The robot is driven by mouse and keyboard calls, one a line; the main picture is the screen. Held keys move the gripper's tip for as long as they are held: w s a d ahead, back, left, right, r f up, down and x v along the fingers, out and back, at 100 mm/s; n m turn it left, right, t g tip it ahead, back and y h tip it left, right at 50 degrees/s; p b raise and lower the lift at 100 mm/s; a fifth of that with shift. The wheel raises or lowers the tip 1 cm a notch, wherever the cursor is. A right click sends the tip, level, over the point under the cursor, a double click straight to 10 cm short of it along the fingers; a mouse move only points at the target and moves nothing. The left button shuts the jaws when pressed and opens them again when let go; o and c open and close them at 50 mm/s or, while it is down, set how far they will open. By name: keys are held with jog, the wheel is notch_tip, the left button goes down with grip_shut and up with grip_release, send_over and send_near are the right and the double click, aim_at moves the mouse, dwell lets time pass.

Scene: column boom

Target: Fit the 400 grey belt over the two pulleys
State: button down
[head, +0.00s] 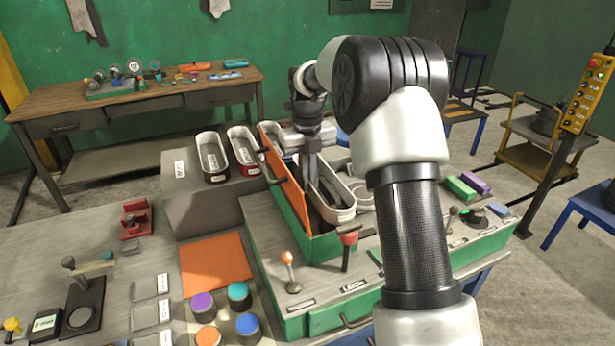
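A pale grey oval belt-like loop (340,207) sits in the green machine housing (322,243), beside the raised orange cover (284,170). My gripper (309,180) points down at the left end of this loop, inside the housing. Its fingertips are partly hidden, so I cannot tell whether they are shut on the loop. The two pulleys cannot be made out behind the gripper and loop.
A red-knobbed lever (347,248) and an orange-knobbed lever (289,270) stand at the housing's front. Green (460,188) and purple (475,182) blocks lie at the right. An orange mat (215,262) and coloured round pieces lie at the left front. My arm hides the middle right.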

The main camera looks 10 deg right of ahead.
jog(key=shift+f+b, duration=0.95)
jog(key=shift+f, duration=1.05)
jog(key=shift+w+f, duration=0.1)
jog(key=shift+w, duration=0.1)
jog(key=c, duration=1.5)
grip_release()
jog(key=shift+p, duration=0.35)
jog(key=shift+r+p, duration=2.8)
jog(key=shift+r, duration=0.95)
